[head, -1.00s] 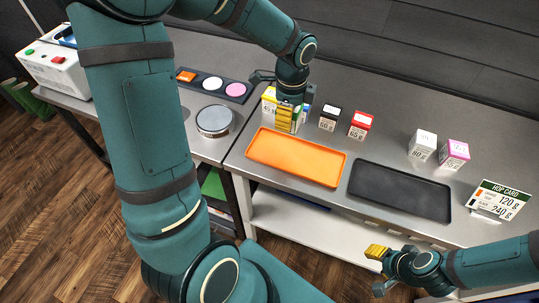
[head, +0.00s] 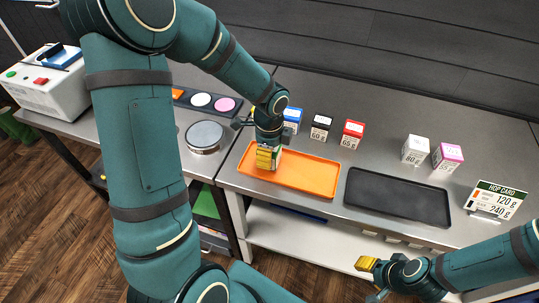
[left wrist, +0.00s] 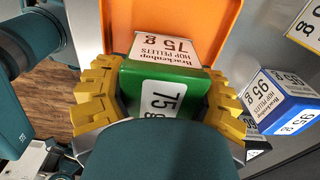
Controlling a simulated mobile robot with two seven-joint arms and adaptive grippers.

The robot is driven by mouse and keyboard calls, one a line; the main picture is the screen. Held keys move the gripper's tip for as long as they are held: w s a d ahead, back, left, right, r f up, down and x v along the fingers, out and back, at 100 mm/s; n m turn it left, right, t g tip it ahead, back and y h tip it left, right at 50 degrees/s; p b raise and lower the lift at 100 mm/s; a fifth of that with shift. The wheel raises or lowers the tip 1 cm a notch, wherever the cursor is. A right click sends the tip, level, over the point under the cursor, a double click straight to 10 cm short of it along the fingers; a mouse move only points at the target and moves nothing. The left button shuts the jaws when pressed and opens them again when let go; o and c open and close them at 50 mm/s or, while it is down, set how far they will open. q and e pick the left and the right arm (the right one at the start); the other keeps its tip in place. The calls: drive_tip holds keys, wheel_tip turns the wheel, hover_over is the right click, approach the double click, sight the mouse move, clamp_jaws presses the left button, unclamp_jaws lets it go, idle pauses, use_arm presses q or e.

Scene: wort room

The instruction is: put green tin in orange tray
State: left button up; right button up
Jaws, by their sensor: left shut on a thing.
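The green tin (left wrist: 135,88) is marked 75 g and sits between the yellow finger pads of my left gripper (left wrist: 158,98) in the left wrist view. In the head view my left gripper (head: 268,158) points down over the left end of the orange tray (head: 312,178) and mostly hides the tin. I cannot tell whether the tin touches the tray floor. The tray also shows beyond the tin in the left wrist view (left wrist: 215,30). My right gripper (head: 370,280) is at the lower right, in front of the bench, with its fingers apart and empty.
A black tray (head: 395,198) lies right of the orange tray. Behind them stand blue (head: 292,118), black (head: 320,127), red (head: 352,133), white (head: 415,150) and pink (head: 447,157) tins. A hop card (head: 498,203) stands right. A round-pan scale (head: 205,135) is left. The orange tray's right part is empty.

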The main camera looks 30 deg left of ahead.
use_arm(q)
drive_tip(key=shift+f, duration=0.25)
drive_tip(key=shift+f, duration=0.1)
drive_tip(key=shift+f, duration=0.1)
drive_tip(key=o, duration=1.3)
drive_tip(key=shift+o, duration=0.2)
wheel_tip(320, 180, up, 12)
drive_tip(key=shift+r+p, duration=0.2)
drive_tip(key=shift+p, duration=1.05)
